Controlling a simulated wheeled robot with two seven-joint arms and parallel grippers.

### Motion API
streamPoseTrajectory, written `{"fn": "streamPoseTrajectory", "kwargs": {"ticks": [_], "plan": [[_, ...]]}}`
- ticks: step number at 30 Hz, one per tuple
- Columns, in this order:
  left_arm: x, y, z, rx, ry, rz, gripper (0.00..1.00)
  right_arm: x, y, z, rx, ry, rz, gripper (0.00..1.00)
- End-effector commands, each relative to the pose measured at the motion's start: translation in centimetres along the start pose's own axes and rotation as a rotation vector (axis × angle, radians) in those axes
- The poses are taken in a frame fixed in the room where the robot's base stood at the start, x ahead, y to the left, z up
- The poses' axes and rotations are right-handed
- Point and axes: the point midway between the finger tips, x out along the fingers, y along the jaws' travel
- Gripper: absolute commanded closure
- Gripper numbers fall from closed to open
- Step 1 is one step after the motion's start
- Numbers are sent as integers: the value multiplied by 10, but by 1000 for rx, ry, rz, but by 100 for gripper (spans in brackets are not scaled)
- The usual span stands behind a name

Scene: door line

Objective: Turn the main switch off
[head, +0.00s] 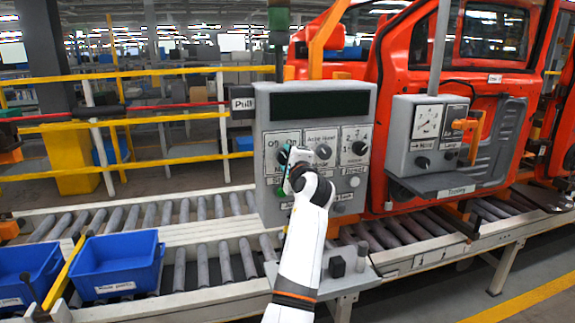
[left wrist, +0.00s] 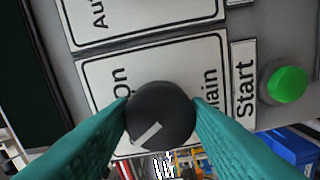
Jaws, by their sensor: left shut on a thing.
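The main switch is a round black knob (left wrist: 160,115) with a white pointer line, on a white plate marked "On" and "Main". In the left wrist view its pointer aims to the lower left, away from the "On" word. The other end of the plate is hidden behind a finger. In the head view the gripper covers most of the knob. My right gripper is not in view.
A mode knob (head: 323,151) and a numbered selector (head: 359,148) sit just right of my gripper. A green Start button (left wrist: 287,85) is close to the switch. A tooling box (head: 425,135), a red car body (head: 395,60) and blue bins (head: 118,265) stand around.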

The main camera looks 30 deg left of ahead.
Motion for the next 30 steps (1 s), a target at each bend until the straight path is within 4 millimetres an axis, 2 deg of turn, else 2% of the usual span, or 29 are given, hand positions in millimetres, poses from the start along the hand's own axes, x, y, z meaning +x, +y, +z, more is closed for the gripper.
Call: {"fn": "streamPoseTrajectory", "kwargs": {"ticks": [12, 29, 30], "plan": [[0, 3, -1, -192, 0, 7, 80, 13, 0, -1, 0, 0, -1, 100], [0, 5, -1, -221, -1, 9, 80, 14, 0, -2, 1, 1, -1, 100], [0, 5, -1, -221, -1, 10, 52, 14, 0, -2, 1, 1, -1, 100]]}}
